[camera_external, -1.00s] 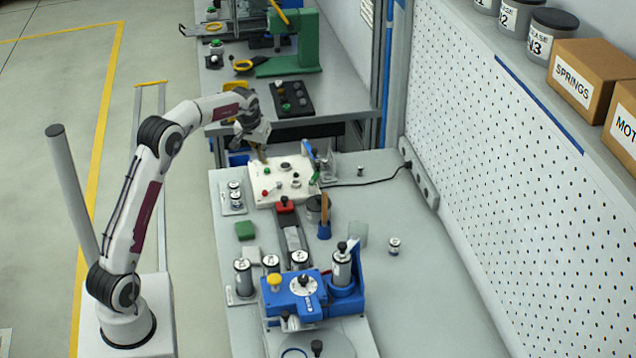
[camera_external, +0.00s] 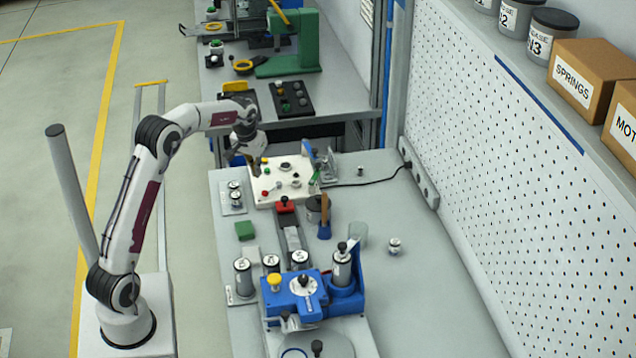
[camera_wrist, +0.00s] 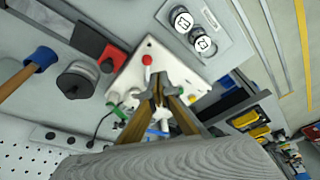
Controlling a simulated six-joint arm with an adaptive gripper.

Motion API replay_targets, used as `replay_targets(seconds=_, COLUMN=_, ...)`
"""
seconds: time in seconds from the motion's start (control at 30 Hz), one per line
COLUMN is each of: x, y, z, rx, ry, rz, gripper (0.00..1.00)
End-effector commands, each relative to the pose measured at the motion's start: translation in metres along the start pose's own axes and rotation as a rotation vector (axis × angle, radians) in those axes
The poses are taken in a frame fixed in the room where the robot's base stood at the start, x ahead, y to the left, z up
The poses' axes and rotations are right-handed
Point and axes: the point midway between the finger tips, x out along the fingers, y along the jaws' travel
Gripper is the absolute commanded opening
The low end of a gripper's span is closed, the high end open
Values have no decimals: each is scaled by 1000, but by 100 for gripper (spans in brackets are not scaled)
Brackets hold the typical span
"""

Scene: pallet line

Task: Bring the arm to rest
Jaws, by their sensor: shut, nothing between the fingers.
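My gripper (camera_external: 256,172) hangs over the left back part of the white panel (camera_external: 268,201) on the bench, at the end of my outstretched arm. In the wrist view my gripper (camera_wrist: 158,100) has its fingertips together with nothing between them, in front of the white panel (camera_wrist: 133,75). The panel carries a red knob (camera_wrist: 147,60) and several other small knobs. Whether the fingertips touch the panel cannot be told; they look to be above it.
A blue fixture (camera_external: 292,297) with labelled cylinders stands at the front of the bench. A green block (camera_external: 245,230), a tray with two jars (camera_external: 234,197) and a brown-handled tool (camera_external: 324,215) are near the panel.

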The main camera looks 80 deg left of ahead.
Motion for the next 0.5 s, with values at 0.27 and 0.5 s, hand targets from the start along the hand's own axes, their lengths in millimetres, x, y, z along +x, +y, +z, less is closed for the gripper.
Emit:
replay_targets(seconds=0.27, x=-32, y=27, z=66, rx=92, ry=-51, rz=19, gripper=0)
replay_targets(seconds=0.5, x=-66, y=54, z=118, rx=179, ry=-62, rz=41, gripper=0)
